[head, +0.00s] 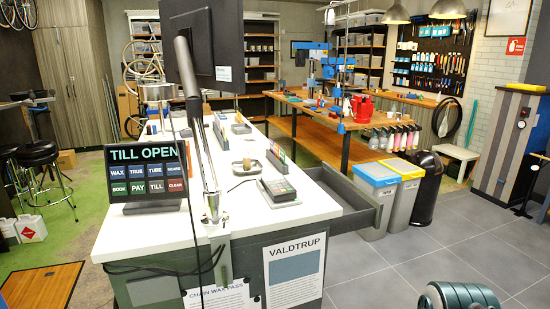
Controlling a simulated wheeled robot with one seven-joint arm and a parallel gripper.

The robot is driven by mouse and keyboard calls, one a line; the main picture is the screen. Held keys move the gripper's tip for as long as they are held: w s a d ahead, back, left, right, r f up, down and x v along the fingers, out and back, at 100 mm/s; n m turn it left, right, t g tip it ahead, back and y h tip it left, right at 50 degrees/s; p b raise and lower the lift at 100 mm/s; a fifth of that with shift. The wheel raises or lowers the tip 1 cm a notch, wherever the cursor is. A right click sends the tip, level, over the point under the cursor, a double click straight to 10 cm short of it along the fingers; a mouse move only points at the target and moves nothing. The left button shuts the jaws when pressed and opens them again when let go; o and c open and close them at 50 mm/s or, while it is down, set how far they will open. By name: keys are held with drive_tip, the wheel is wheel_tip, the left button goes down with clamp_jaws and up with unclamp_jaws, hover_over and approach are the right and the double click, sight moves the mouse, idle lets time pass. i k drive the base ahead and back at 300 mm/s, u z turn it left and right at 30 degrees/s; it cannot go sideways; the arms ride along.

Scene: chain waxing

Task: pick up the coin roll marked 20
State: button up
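I cannot make out a coin roll marked 20 in the head view. A till drawer (369,217) stands pulled out from the right side of the white counter (158,232). Its inside is mostly dark, and I cannot tell what lies in it. The till screen (148,172) on the counter reads TILL OPEN above several labelled buttons. My gripper is not in view; a rounded dark green and white part at the bottom right looks like part of my arm.
A card terminal (277,190) and a small round dish (246,169) sit on the counter. A monitor on a metal pole rises above it. Blue-lidded (376,175) and yellow-lidded (404,168) bins stand behind the drawer.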

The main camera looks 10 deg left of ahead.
sight(246, 159)
drive_tip(key=u, duration=0.25)
drive_tip(key=i, duration=0.75)
drive_tip(key=u, duration=0.5)
